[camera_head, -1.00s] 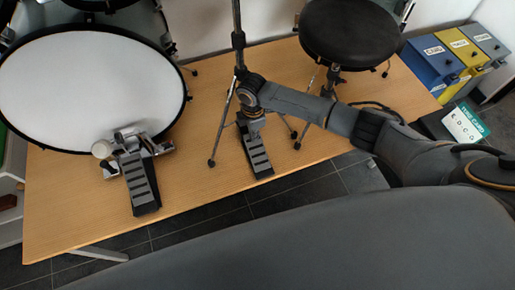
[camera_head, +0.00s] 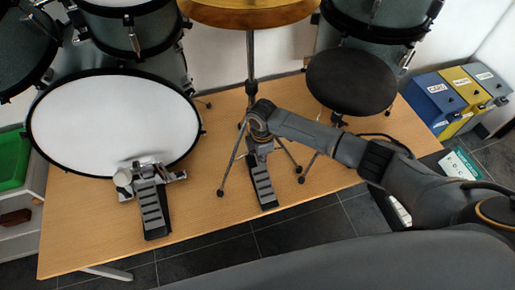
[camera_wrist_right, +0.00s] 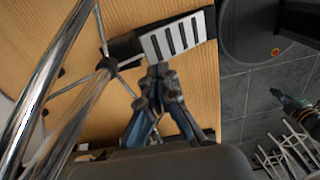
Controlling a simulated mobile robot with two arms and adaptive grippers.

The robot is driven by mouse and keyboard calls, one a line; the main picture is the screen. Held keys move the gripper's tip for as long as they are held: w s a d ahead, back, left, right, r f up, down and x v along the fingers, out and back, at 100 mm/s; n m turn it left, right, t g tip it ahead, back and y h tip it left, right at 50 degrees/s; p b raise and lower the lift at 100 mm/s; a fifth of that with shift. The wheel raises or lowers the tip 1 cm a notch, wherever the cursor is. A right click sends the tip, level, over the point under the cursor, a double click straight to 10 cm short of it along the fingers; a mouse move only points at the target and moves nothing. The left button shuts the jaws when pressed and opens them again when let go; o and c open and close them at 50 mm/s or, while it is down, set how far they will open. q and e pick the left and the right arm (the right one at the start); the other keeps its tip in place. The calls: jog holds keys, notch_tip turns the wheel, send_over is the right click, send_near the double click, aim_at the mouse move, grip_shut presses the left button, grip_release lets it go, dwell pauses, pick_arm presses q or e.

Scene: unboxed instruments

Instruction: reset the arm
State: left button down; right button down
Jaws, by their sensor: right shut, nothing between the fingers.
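My right arm comes in from the right in the head view. Its gripper (camera_head: 262,148) is over the far end of the hi-hat pedal (camera_head: 262,185), by the stand's legs, and is mostly hidden by the wrist. In the right wrist view the gripper (camera_wrist_right: 160,72) is shut and empty, with its fingertips close to the striped pedal (camera_wrist_right: 172,40). I cannot tell whether they touch it. My left gripper is not in view.
Chrome stand legs (camera_wrist_right: 48,95) are close beside the gripper. The wooden table (camera_head: 215,225) also bears a bass drum (camera_head: 112,122), its pedal (camera_head: 153,208) and a black stool (camera_head: 350,82). Labelled bins (camera_head: 437,101) stand at the right. The table's front is bare.

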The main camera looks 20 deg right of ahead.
jog(key=s+a+r+m+t+y, duration=0.1)
jog(key=s+a+r+m+y, duration=0.2)
jog(key=s+a, duration=0.8)
jog(key=s+d+r+m+t+h, duration=0.15)
jog(key=s+d+r+m, duration=0.25)
jog(key=s+d+m, duration=0.4)
jog(key=s+d+r+m+t+h, duration=0.1)
jog(key=s+d+r+m+h, duration=0.1)
jog(key=s+d+r+m, duration=0.5)
notch_tip(320, 180, down, 34)
jog(key=d+n+g+b, duration=0.1)
jog(key=d+n+b, duration=0.1)
jog(key=b, duration=0.2)
jog(key=s+d+f+g+b, duration=0.1)
jog(key=s+d+f+b, duration=0.1)
jog(key=s+f, duration=1.5)
jog(key=shift+d+f, duration=0.3)
jog(key=shift+f, duration=0.4)
